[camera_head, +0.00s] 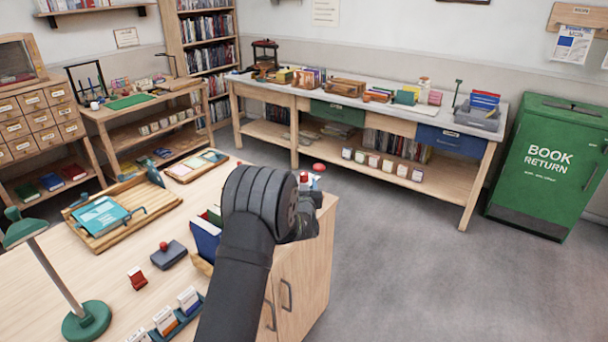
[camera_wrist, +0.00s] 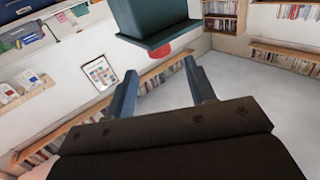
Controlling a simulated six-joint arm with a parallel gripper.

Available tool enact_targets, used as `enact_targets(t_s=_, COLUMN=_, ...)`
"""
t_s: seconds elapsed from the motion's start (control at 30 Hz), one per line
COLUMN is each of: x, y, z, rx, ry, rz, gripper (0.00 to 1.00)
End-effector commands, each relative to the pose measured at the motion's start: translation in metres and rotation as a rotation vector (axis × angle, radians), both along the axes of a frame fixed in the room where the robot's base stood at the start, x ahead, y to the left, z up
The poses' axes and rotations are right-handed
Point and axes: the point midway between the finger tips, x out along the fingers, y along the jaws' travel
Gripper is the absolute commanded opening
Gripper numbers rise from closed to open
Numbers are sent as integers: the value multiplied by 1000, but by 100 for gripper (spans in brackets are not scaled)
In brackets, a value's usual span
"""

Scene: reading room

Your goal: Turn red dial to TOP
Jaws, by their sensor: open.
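In the wrist view my gripper (camera_wrist: 162,84) is open, its two fingers apart with nothing between them. A dark teal box-like thing (camera_wrist: 155,18) is just ahead of the fingertips, and a red part (camera_wrist: 172,54) shows at its edge, partly hidden. In the head view a small red rounded thing (camera_head: 319,167) shows just past the end of my arm, at the desk's far right corner. I cannot tell for sure whether either red part is the dial, or which way it points. My wrist hides most of my gripper in the head view.
The wooden desk (camera_head: 110,262) holds a wooden tray (camera_head: 76,215), a green lamp (camera_head: 85,318), a stamp pad (camera_head: 169,254) and a card holder (camera_head: 178,327). A long bench (camera_head: 462,127) stands behind. The grey floor (camera_head: 400,260) on the right is clear up to the green book return bin (camera_head: 550,165).

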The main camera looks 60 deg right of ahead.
Motion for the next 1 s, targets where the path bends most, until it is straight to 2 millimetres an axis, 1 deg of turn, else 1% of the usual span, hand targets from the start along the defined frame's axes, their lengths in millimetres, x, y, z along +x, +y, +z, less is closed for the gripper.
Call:
enact_targets(t_s=0.03, x=5, y=-7, z=-1, rx=-1, ry=0, rz=1, gripper=50)
enact_targets(t_s=0.2, x=20, y=-29, z=-1, rx=-1, ry=1, rz=0, gripper=50)
enact_targets(t_s=0.4, x=34, y=-48, z=-1, rx=0, ry=1, rz=0, gripper=50)
enact_targets(t_s=0.6, x=40, y=-57, z=0, rx=1, ry=1, rz=0, gripper=50)
enact_targets(t_s=0.9, x=41, y=-59, z=0, rx=1, ry=1, rz=0, gripper=50)
enact_targets(t_s=0.93, x=41, y=-59, z=0, rx=1, ry=1, rz=0, gripper=48)
enact_targets(t_s=1.0, x=41, y=-59, z=0, rx=1, ry=1, rz=0, gripper=34)
